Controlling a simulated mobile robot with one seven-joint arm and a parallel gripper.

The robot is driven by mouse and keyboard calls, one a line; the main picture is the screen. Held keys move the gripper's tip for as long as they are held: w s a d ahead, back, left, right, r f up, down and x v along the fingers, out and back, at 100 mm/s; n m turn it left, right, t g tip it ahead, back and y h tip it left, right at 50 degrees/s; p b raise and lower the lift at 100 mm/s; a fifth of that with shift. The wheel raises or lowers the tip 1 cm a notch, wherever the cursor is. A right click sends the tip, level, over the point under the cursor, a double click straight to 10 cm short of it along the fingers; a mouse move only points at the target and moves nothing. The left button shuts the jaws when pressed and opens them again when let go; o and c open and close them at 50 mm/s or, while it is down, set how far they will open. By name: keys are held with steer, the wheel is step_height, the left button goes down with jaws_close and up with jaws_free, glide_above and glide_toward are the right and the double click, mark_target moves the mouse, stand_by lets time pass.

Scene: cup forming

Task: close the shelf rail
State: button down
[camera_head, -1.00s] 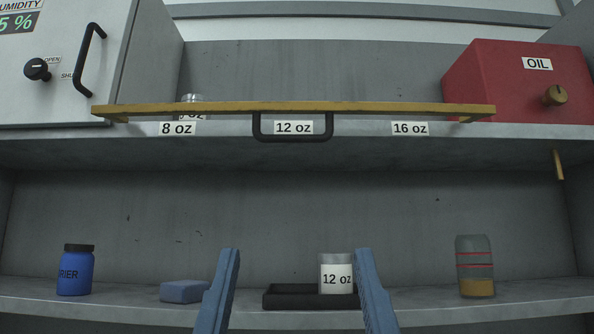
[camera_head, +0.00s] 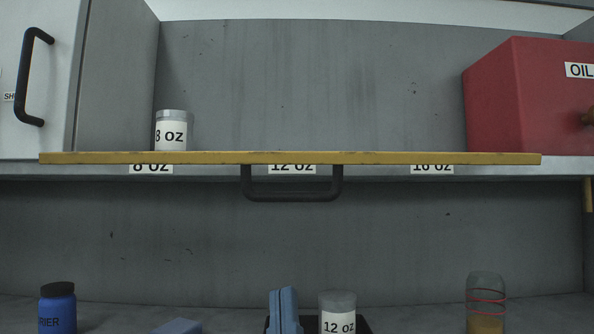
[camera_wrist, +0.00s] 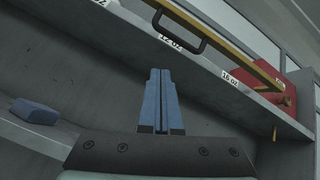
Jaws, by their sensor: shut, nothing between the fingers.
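The shelf rail is a yellow bar (camera_head: 380,158) running across the front of the upper shelf, with a black loop handle (camera_head: 292,196) hanging below its middle. In the wrist view the rail (camera_wrist: 222,41) crosses the upper right, its handle (camera_wrist: 181,43) beyond my fingertips. My gripper (camera_head: 284,292) is shut and empty, its blue fingers together. It is below the handle and apart from it, near the lower shelf's black tray. The wrist view also shows the shut fingers (camera_wrist: 161,72).
An 8 oz cup (camera_head: 174,130) stands behind the rail at left. A red OIL box (camera_head: 520,100) is at upper right. Below are a blue jar (camera_head: 58,308), a blue block (camera_head: 179,327), a 12 oz cup (camera_head: 338,312) beside my fingers, and a clear jar (camera_head: 486,300).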

steer(key=w+d+r+m+h+p, duration=0.1)
steer(key=w+r+m+h+p, duration=0.1)
steer(key=w+r+m+p, duration=0.3)
steer(key=shift+w+d+r+m+p, duration=0.2)
steer(key=shift+r+m+p, duration=0.7)
steer(key=shift+r+p, duration=0.7)
steer(key=shift+r, duration=0.2)
steer(key=shift+d+r, duration=0.15)
steer(key=shift+d, duration=0.05)
